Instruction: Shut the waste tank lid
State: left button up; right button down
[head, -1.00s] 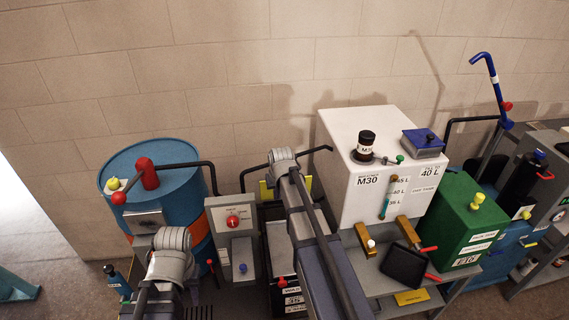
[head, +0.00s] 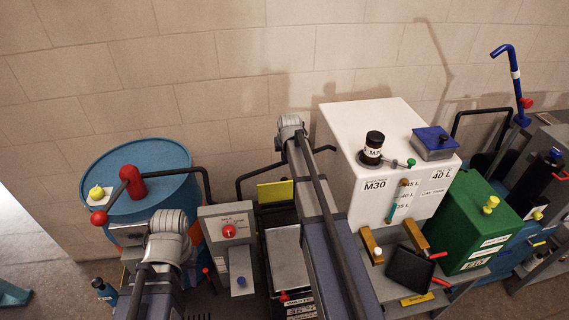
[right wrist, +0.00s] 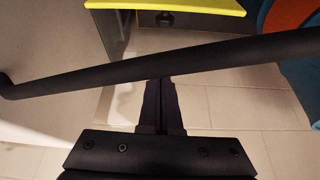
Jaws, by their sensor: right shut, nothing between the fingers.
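I cannot single out the waste tank lid with certainty. A dark unit stands between the red-knob box and the white tank, with a flat grey panel (head: 287,252) on top and a yellow plate (head: 275,194) behind it. A long black bar (head: 246,182) rises behind them and passes behind my right arm. In the right wrist view a black bar (right wrist: 225,60) crosses in front of my right gripper (right wrist: 160,84), whose fingers are shut and empty. Contact with the bar cannot be told. A yellow edge (right wrist: 190,6) shows beyond. My left gripper is not in view.
A blue drum (head: 150,160) with a red fitting stands left. A grey box with a red knob (head: 230,231) is beside it. The white tank (head: 345,135) and green container (head: 470,225) stand right. A wall closes the back.

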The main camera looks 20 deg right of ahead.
aim_at(285, 188)
jog(key=b+x, duration=0.9)
jog(key=x, duration=0.2)
jog(key=s, duration=0.1)
jog(key=s+a, duration=0.1)
jog(key=s, duration=0.2)
jog(key=shift+s+a+r, duration=0.15)
jog(key=shift+a+r, duration=0.1)
jog(key=shift+r, duration=0.05)
